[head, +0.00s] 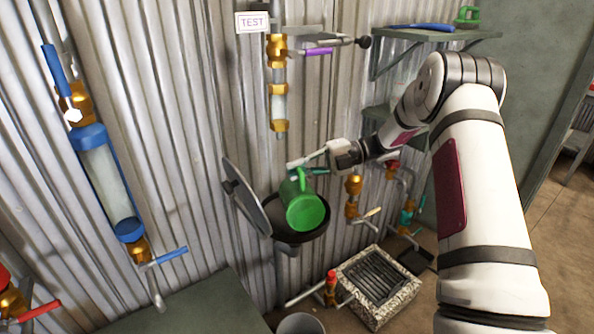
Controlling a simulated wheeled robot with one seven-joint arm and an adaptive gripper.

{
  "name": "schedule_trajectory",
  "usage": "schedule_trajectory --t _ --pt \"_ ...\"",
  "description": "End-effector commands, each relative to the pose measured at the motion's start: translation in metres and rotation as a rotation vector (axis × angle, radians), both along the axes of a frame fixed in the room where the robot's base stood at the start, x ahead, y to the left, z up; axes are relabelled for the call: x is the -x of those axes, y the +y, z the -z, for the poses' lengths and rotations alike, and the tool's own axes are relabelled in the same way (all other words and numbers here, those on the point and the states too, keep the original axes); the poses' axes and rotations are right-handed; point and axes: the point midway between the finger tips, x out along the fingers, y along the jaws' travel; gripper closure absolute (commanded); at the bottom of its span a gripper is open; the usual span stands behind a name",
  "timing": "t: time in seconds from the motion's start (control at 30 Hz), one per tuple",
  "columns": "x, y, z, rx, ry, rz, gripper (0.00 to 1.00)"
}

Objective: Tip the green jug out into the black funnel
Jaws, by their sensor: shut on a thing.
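The green jug (304,207) is in the middle of the head view, over the black funnel (314,240). It is tilted, with its round green end facing me and its handle toward the upper side. My gripper (308,164) is at the top of the jug, shut on it near the handle. The funnel is a dark bowl whose rim shows around the jug's lower side. A round grey lid (246,195) stands open at the funnel's left. The jug's mouth and any contents cannot be made out.
A pipe with brass fittings and a TEST sign (252,22) hangs above the funnel. Brass valves (354,190) stand to its right. A stone-edged floor drain (379,285) and a grey bucket (300,324) are below. A blue-capped sight glass (107,185) is at left.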

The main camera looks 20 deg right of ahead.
Motion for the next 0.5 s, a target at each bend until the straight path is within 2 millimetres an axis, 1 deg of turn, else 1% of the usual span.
schedule_trajectory --t 0.07,0.17,0.27,0.4,0.5 --pt "-0.002 -0.001 0.001 0.003 -0.048 0.000 1.00" --pt "0.002 -0.002 0.000 0.008 -0.095 0.000 1.00" --pt "0.012 -0.001 -0.002 0.013 -0.155 0.001 1.00" --pt "0.030 0.000 -0.003 0.025 -0.276 0.002 1.00" --pt "0.042 0.001 -0.008 0.034 -0.376 0.001 1.00"
